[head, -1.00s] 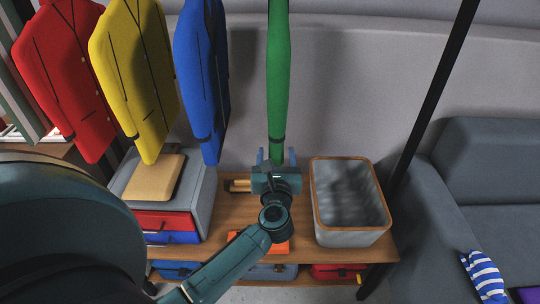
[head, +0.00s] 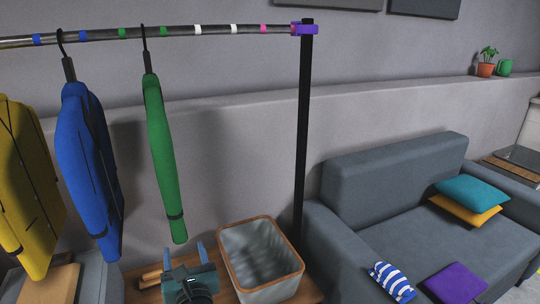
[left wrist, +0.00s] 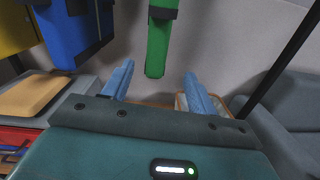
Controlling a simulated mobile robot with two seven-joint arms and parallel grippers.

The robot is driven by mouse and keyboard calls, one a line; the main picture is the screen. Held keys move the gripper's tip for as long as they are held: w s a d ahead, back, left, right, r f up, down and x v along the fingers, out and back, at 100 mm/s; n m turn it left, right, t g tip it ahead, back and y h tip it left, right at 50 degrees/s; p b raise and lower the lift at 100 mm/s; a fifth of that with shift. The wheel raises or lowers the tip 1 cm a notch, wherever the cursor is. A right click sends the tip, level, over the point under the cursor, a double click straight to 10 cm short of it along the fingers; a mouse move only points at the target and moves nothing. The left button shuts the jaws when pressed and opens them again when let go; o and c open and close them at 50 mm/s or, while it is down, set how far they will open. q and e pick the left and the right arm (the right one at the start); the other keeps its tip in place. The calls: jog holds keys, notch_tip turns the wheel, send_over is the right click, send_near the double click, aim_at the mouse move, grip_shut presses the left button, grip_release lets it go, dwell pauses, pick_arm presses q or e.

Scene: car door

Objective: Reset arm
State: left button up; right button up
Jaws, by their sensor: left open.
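My left gripper (head: 186,250) is open, with its two blue fingers apart and pointing away from me. It is just below the lower end of the green jacket (head: 165,155), which hangs on the rail. In the left wrist view, my left gripper (left wrist: 158,75) has nothing between its fingers, and the green jacket (left wrist: 158,45) shows above and between them. I cannot tell whether the jacket touches a finger. My right gripper is not in view.
Blue (head: 88,165) and yellow (head: 28,190) jackets hang to the left. The rail (head: 220,30) meets a black post (head: 303,130) on the right. A grey basket with a wooden rim (head: 250,245) stands right of my gripper. A grey sofa (head: 400,185) is farther right.

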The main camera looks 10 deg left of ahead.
pick_arm(q)
jog(key=s+d+f+m+t+h+p, duration=0.15)
jog(key=s+d+m+h, duration=0.4)
jog(key=m, duration=0.85)
jog(key=s+d+m+h+p, duration=0.2)
jog(key=s+d+m+h, duration=0.4)
jog(key=m, duration=0.8)
jog(key=s+f+m+g+p, duration=0.2)
jog(key=s+f+m+g, duration=0.5)
jog(key=m, duration=0.8)
jog(key=s+a+f+h, duration=0.1)
jog(key=s+f, duration=0.1)
jog(key=s, duration=0.1)
jog(key=shift+s+f+m, duration=0.2)
jog(key=shift+f+m, duration=0.05)
jog(key=shift+m, duration=0.15)
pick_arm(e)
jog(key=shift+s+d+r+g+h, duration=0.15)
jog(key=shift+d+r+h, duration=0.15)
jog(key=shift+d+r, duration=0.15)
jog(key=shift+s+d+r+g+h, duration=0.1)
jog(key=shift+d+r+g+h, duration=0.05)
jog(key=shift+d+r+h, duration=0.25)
pick_arm(q)
jog(key=shift+d, duration=0.1)
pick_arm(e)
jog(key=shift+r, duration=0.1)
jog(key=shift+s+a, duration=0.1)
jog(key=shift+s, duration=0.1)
